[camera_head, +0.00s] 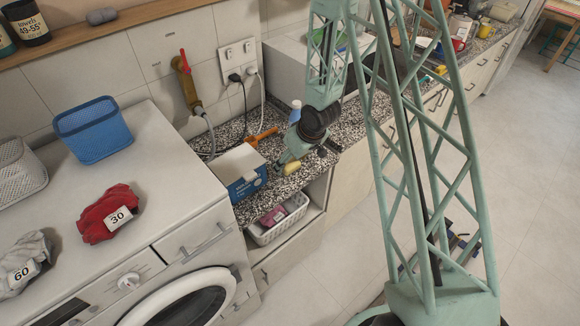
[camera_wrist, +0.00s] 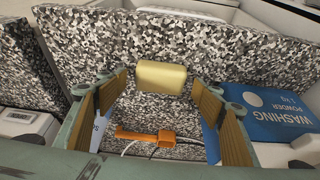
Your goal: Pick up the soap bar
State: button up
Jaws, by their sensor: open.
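The soap bar is a pale yellow block with rounded edges. In the wrist view the soap bar (camera_wrist: 161,78) lies on the speckled countertop (camera_wrist: 200,45), ahead of and roughly between my fingertips. My gripper (camera_wrist: 161,88) is open, with one wood-coloured pad on each side and nothing held. In the head view the gripper (camera_head: 296,152) points down at the counter. The soap bar (camera_head: 293,167) shows there as a small yellow patch beside the fingers, partly covered by them. I cannot tell the exact height of the fingers above it.
A blue-and-white washing powder box (camera_head: 245,182) stands left of the gripper; it is close to the right finger in the wrist view (camera_wrist: 265,105). An orange tool (camera_head: 262,137) and cables lie behind. A white basket (camera_head: 280,222) sits on the shelf below; the washing machine (camera_head: 185,235) is at left.

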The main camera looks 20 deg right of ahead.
aim_at(291, 164)
jog(key=shift+c, duration=0.5)
jog(key=c, duration=0.8)
jog(key=shift+c, duration=0.2)
jog(key=shift+r, duration=0.1)
jog(key=shift+r, duration=1.65)
jog(key=s+a+r+b, duration=0.1)
jog(key=s+b, duration=0.3)
jog(key=s, duration=0.9)
jog(key=shift+s, duration=0.2)
jog(key=b, duration=0.2)
jog(key=s+b, duration=0.1)
jog(key=b, duration=0.1)
jog(key=shift+a+r+b, duration=0.15)
jog(key=shift+a+b, duration=0.05)
jog(key=shift+b, duration=0.1)
